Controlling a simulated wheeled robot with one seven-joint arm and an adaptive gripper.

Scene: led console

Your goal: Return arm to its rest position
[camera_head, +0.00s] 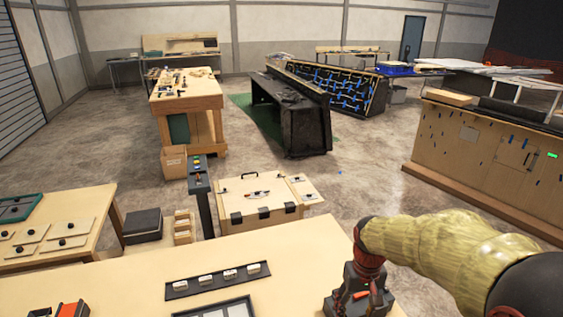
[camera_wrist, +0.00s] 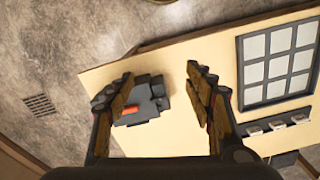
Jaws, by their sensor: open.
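My gripper (camera_wrist: 159,84) is open, with its two worn brown-and-black fingers spread wide in the wrist view and nothing held between them. Below and beyond the fingers, a dark grey blocky device with an orange-red part (camera_wrist: 146,103) lies on the pale wooden tabletop (camera_wrist: 180,140). In the head view my arm, in a yellowish sleeve (camera_head: 440,242), reaches in from the right and bends down at a dark red joint over the table's right end. There the dark shapes of gripper and device overlap, so I cannot tell their gap.
A black strip with several light blocks (camera_head: 218,280) and a gridded panel (camera_head: 222,309) lie left of the arm. A red-and-black object (camera_head: 74,310) is at the bottom left. A lidded wooden box (camera_head: 262,206) stands beyond the table. Open floor (camera_head: 365,180) lies behind it.

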